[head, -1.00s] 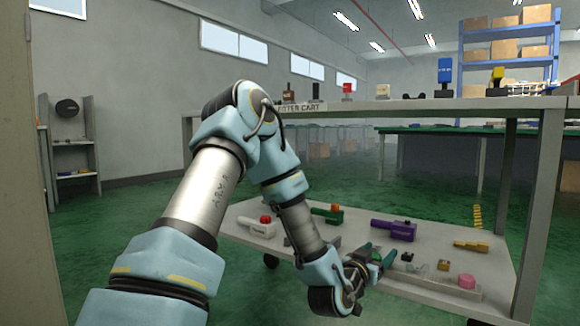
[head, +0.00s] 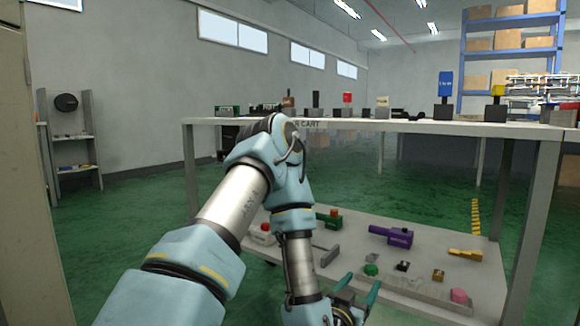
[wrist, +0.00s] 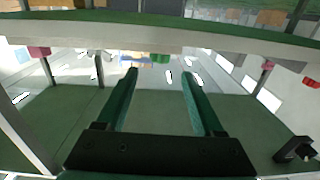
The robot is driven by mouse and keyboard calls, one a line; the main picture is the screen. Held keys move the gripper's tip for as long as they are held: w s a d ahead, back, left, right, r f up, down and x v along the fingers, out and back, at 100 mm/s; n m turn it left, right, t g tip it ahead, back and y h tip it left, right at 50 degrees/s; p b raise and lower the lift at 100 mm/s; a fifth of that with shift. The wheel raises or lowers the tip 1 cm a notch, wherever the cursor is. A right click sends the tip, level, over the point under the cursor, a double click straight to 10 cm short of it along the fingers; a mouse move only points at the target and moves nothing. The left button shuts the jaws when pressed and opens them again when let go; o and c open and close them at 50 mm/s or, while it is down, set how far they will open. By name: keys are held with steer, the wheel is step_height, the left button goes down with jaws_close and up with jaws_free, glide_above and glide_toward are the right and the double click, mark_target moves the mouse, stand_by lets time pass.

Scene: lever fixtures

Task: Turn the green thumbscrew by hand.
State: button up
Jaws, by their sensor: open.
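The green thumbscrew (head: 371,270) is a small round green knob on a long grey plate (head: 415,290), on the lower shelf of the cart. In the wrist view, a green knob (wrist: 160,58) shows ahead, between the lines of the two fingers and apart from them. My gripper (head: 360,283) has green fingers and stands just in front of the thumbscrew in the head view. In the wrist view its fingers (wrist: 160,73) are spread with nothing between them.
On the same plate sit a black piece (head: 403,266), a brown block (head: 438,275) and a pink knob (head: 459,296). Behind are a purple fixture (head: 392,236) and a yellow one (head: 466,254). The cart's upper shelf (head: 420,127) hangs above.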

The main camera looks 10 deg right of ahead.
steer(key=w+a+r+g+y+p, duration=0.3)
steer(key=a+r+p, duration=0.4)
steer(key=r+p, duration=0.4)
steer(key=w+a+r+n+g+y+p, duration=0.1)
steer(key=w+a+r+g+y+p, duration=0.1)
steer(key=a+r+p, duration=0.6)
steer(key=shift+w+a+r+g+y+p, duration=0.3)
steer(key=shift+r+g+y+p, duration=0.65)
steer(key=shift+r+p, duration=1.75)
steer(key=shift+o, duration=0.2)
steer(key=shift+w+d+f+t+y+p, duration=0.15)
steer(key=shift+f+t+y+p, duration=0.1)
steer(key=shift+f+y+p, duration=0.15)
